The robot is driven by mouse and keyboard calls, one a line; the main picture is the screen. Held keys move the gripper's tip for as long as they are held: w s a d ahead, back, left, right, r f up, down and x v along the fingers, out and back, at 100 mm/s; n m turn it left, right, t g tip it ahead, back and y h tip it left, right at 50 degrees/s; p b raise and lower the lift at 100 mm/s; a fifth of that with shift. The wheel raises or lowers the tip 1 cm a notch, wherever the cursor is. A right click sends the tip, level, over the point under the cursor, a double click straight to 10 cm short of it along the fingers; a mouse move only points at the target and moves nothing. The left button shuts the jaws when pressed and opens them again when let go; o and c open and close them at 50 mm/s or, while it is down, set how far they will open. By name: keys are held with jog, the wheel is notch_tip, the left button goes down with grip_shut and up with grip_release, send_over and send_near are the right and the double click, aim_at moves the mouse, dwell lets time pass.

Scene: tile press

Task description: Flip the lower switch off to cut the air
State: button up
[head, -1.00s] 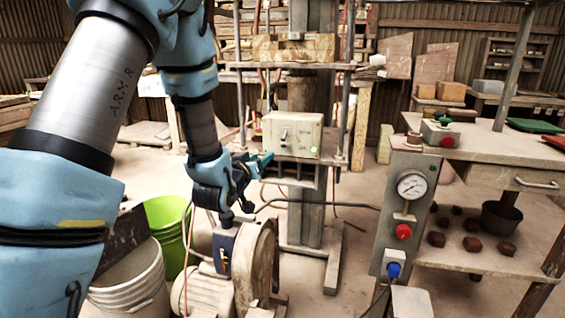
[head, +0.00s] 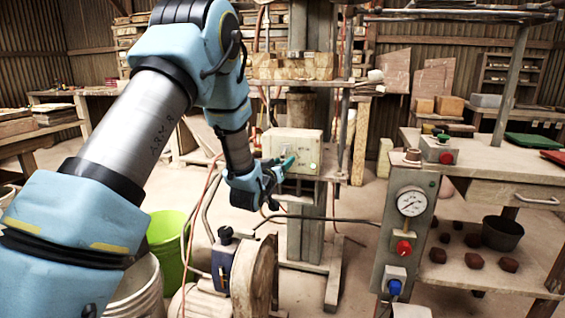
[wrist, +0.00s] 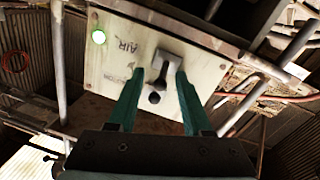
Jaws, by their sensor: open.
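The pale switch box (head: 300,139) is mounted on the press frame. In the wrist view its face plate (wrist: 110,65) fills the upper middle, tilted, with "AIR" lettering and a lit green lamp (wrist: 98,37). A metal toggle switch (wrist: 168,62) with a dark round tip sits on the plate. My gripper (head: 287,166) is in front of the box's lower part. In the wrist view my gripper (wrist: 161,75) is open, its two green fingers on either side of the toggle. Whether they touch it, I cannot tell. Only one switch is clear.
A grey control post (head: 408,230) with a gauge, red knob and blue knob stands right of the press. A motor and wheel (head: 252,275) stand below my gripper. A green bucket (head: 170,245) is at left. A metal bar (wrist: 295,45) crosses beside the plate.

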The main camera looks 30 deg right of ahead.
jog(key=shift+c, duration=0.2)
grip_shut()
dwell(0.4)
